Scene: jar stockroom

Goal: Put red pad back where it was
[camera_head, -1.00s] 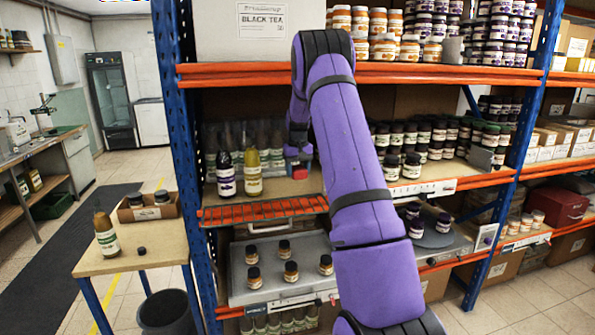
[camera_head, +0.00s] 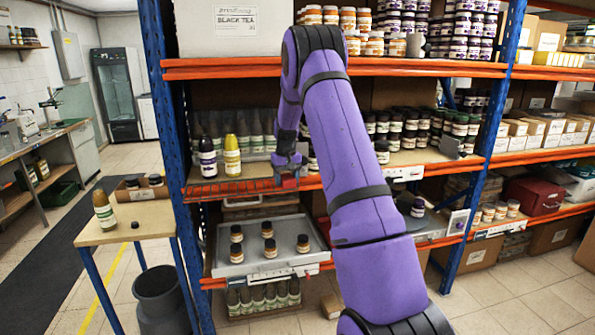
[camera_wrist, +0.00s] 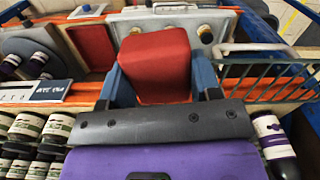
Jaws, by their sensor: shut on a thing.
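The red pad (camera_wrist: 155,65) is a block held between the two blue fingers of my gripper (camera_wrist: 160,80) in the wrist view. In the head view my gripper (camera_head: 289,172) hangs at the front edge of the middle shelf (camera_head: 257,170), with the red pad (camera_head: 286,184) showing small and partly hidden below it. A second red patch (camera_wrist: 92,47), flat and rectangular, lies left of the pad in the wrist view; I cannot tell what it is.
Below, a grey tray (camera_head: 292,228) bears several small jars. More jars (camera_head: 405,135) fill the shelf to the right. A side table (camera_head: 140,225) stands at left.

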